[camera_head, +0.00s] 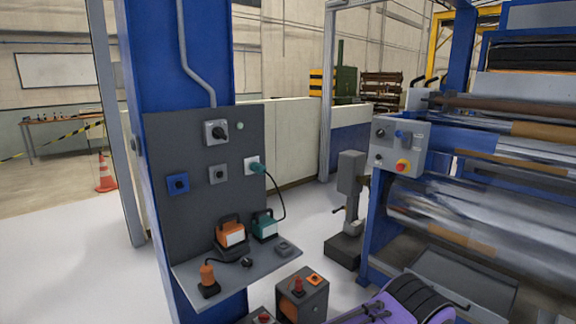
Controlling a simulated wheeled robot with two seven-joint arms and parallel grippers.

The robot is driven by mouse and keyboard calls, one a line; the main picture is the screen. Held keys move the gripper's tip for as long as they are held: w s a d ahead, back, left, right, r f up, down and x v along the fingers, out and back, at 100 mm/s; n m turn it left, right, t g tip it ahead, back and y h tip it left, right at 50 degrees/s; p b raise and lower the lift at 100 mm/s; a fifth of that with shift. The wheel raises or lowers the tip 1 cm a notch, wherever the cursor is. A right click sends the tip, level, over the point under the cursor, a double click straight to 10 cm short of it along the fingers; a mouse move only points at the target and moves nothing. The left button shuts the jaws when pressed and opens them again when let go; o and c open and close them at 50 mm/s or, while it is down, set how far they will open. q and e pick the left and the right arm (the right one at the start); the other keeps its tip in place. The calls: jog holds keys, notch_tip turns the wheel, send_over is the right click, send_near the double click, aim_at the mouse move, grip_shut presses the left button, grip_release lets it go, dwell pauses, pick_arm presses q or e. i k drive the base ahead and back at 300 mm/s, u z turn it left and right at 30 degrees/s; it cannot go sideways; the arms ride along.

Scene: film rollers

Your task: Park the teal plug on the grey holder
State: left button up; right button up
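The teal plug (257,168) sits at a pale socket plate (249,165) on the right side of the dark panel. Its dark cable loops down towards a teal box with a handle (264,226) on the shelf. A grey holder-like block (285,249) lies on the shelf right of the teal box, with nothing visible on it. A grey square fitting (218,174) is also on the panel, left of the teal plug; I cannot tell for certain which of the two is the holder.
The shelf (225,277) also bears an orange box (231,234), an orange plug (207,273) with a cable and a small dark round piece (247,263). The panel carries a rotary switch (215,132) and blue socket (178,184). A roller machine (460,213) stands at right.

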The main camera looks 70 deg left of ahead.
aim_at(257, 167)
jog(key=u, duration=0.25)
jog(key=i, duration=2.35)
jog(key=u, duration=1.95)
jog(key=i, duration=1.15)
jog(key=u, duration=0.95)
